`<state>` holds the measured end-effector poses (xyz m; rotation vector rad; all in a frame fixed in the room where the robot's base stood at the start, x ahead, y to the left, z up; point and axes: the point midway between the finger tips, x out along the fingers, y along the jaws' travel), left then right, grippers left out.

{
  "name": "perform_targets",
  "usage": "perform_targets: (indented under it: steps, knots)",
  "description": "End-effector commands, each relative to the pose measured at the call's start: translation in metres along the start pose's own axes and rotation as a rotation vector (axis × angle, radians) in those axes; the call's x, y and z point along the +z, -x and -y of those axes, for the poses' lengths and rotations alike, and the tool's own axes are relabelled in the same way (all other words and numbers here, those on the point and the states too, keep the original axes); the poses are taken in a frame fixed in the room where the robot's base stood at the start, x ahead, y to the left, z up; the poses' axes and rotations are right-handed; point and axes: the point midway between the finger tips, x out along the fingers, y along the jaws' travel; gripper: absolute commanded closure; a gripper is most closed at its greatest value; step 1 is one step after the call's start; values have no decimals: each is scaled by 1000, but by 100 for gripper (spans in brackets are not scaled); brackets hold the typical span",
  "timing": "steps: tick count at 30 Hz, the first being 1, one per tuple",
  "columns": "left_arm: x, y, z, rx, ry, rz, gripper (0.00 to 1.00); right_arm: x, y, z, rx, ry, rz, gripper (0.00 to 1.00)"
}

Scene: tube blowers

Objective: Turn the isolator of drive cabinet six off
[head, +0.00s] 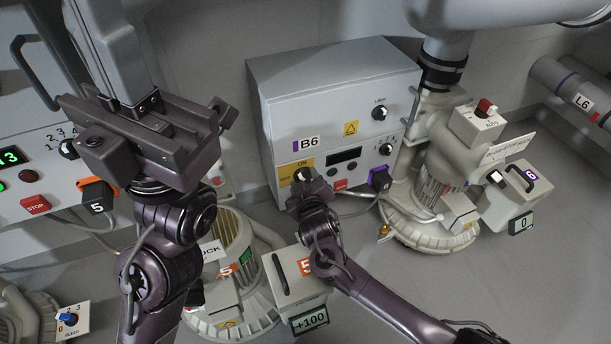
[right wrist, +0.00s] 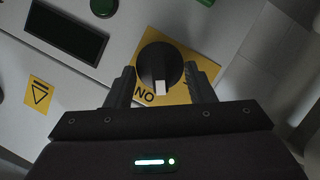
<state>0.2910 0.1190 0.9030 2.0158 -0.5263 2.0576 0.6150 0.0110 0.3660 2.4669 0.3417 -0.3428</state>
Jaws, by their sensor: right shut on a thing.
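Drive cabinet six is the light grey box labelled B6 (head: 335,95) in the middle of the head view. Its isolator is a round black knob (right wrist: 160,65) with a white mark, on a yellow plate (right wrist: 190,96). In the head view the gripper mostly hides the knob. My left gripper (head: 150,130) is raised at the left, its jaw opening unclear.
A dark display (head: 344,156), a red button (head: 340,184) and a purple-marked plug (head: 380,178) sit right of the isolator. Cabinet five's panel (head: 30,170) stands at the left. Blower five (head: 235,260) is below, blower six (head: 430,200) at the right.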

Motion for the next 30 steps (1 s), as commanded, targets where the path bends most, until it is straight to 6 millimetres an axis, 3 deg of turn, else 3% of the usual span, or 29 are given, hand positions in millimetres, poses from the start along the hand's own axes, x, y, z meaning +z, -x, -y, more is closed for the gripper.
perform_targets:
  steps: [18, 19, 22, 30]
  knots:
    - [1, 2, 1, -7, 1, 12, 100, 1, 0, 2, 17, 44, 1, 74]
    - [1, 2, 1, -7, 1, 12, 100, 1, 0, 2, 17, 44, 1, 47]
    - [1, 2, 1, -7, 1, 12, 100, 1, 0, 2, 17, 44, 1, 34]
    - [1, 2, 2, -8, 1, 12, 100, 0, 0, 1, 17, 43, 0, 31]
